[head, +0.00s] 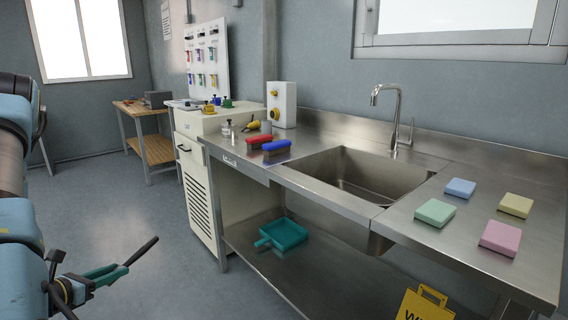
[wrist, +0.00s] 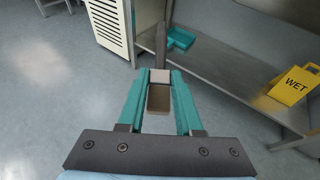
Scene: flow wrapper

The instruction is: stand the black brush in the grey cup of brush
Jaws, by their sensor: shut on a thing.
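My gripper (head: 112,270), with teal fingers, is shut on the black brush (head: 142,251) and holds it in the air over the floor, left of the counter. In the head view the brush slants up to the right. In the wrist view my gripper (wrist: 160,76) grips a pale grey block-like part, and the brush's dark stem (wrist: 161,45) points away beyond the fingertips. A small grey cylinder (head: 266,127), perhaps the grey cup, stands on the counter behind the red brush, well apart from my gripper; its inside is hidden.
A red brush (head: 259,140) and a blue brush (head: 276,145) lie on the steel counter left of the sink (head: 365,175). Several sponges lie right of it. A teal dustpan (head: 283,234) is on the lower shelf. A yellow sign (head: 425,304) stands in front. The left floor is clear.

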